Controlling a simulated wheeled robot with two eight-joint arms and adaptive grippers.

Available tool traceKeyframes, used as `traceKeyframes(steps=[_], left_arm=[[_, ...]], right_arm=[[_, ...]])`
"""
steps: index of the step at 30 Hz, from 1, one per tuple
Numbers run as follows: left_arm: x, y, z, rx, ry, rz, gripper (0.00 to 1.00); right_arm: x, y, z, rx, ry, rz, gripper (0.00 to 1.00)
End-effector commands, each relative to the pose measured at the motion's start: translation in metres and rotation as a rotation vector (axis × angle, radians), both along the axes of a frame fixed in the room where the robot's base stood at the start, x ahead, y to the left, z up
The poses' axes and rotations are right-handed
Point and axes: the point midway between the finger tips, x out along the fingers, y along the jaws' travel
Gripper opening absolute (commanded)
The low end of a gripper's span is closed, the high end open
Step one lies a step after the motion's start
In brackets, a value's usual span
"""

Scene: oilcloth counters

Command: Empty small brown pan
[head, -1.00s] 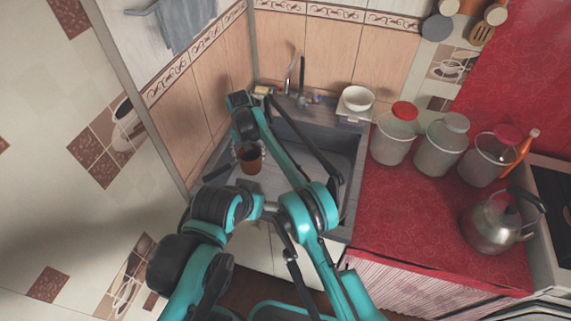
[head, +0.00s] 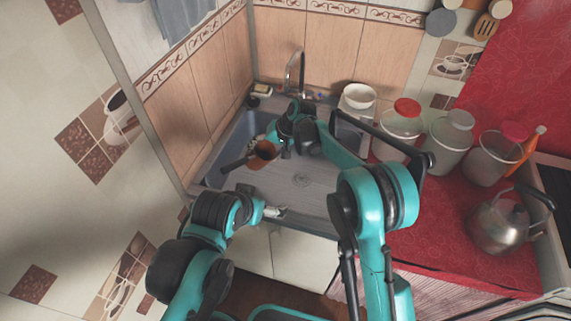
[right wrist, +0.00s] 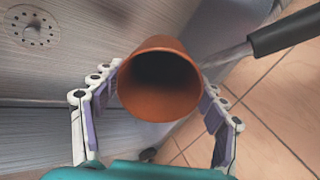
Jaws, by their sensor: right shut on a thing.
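The small brown pan (head: 264,150) is held in the air over the grey sink (head: 310,190), left of its middle. It is tilted, and its dark handle (head: 233,166) points down and left. My right gripper (head: 275,139) is shut on the pan. In the right wrist view the fingers grip either side of the orange-brown pan (right wrist: 160,105), whose round mouth faces the camera. Its inside is dark, so I cannot tell whether it holds anything. My left gripper (head: 275,212) is at the sink's front edge, apart from the pan, its fingers unclear.
A tap (head: 295,72) stands behind the sink, with a white bowl (head: 358,95) to its right. Several jars, among them a red-lidded one (head: 398,130), and a metal kettle (head: 500,222) stand on the red counter (head: 430,240). A drain (right wrist: 32,30) shows in the sink, which looks clear.

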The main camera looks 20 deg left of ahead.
Motion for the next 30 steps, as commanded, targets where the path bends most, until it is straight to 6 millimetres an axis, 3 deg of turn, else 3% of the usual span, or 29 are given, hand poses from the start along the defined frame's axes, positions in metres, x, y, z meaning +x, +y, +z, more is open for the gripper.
traceKeyframes(steps=[11,30], left_arm=[[0.0,0.0,-0.02,0.0,0.0,0.0,1.0],[0.0,0.0,-0.053,0.0,0.0,0.0,1.0]], right_arm=[[0.001,-0.02,0.007,0.247,0.001,-0.003,0.19],[0.001,-0.028,0.018,0.573,0.007,0.0,0.19]])
